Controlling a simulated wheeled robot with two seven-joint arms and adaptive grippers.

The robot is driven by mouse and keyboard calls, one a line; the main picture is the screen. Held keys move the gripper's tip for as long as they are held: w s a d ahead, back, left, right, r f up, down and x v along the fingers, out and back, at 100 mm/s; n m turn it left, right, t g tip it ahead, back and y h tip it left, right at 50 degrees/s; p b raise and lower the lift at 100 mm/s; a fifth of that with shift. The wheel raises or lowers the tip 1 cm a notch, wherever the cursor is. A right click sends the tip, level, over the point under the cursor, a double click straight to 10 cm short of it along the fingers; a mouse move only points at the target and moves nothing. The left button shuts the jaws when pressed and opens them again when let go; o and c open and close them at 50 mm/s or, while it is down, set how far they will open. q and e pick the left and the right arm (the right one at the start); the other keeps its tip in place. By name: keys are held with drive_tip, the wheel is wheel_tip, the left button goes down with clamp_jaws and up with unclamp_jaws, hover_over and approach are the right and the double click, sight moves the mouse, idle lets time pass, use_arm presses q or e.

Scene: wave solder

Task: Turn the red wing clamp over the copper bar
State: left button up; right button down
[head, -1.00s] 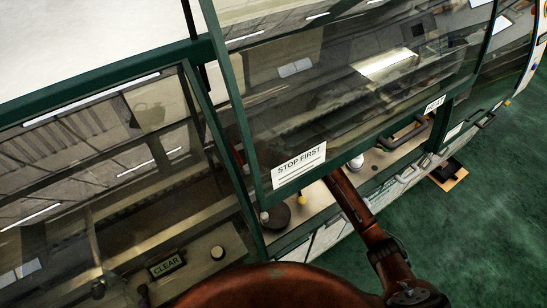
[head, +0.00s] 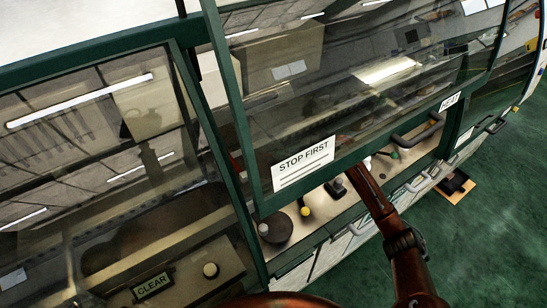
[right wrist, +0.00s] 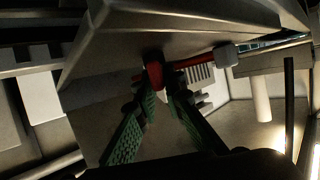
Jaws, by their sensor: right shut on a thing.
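The red wing clamp (right wrist: 192,62) shows in the right wrist view as a red arm with a rounded red end on the left and a grey block at its right. My right gripper (right wrist: 158,90) has its green-padded fingers closed at the rounded red end, just under a pale metal housing. In the head view my right arm reaches in under the glass panel, and its hand is hard to make out behind the glass. I cannot make out the copper bar for certain in either view. My left gripper is not in view.
A green-framed glass panel with a "STOP FIRST" sign (head: 303,163) hangs over the arm. A dark round thing (head: 276,229) and a yellow knob (head: 305,211) are on the ledge. Green floor (head: 490,235) lies open at right.

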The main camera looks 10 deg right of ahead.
drive_tip(key=c, duration=2)
unclamp_jaws()
drive_tip(key=v, duration=1.2)
drive_tip(key=shift+w+r, duration=0.1)
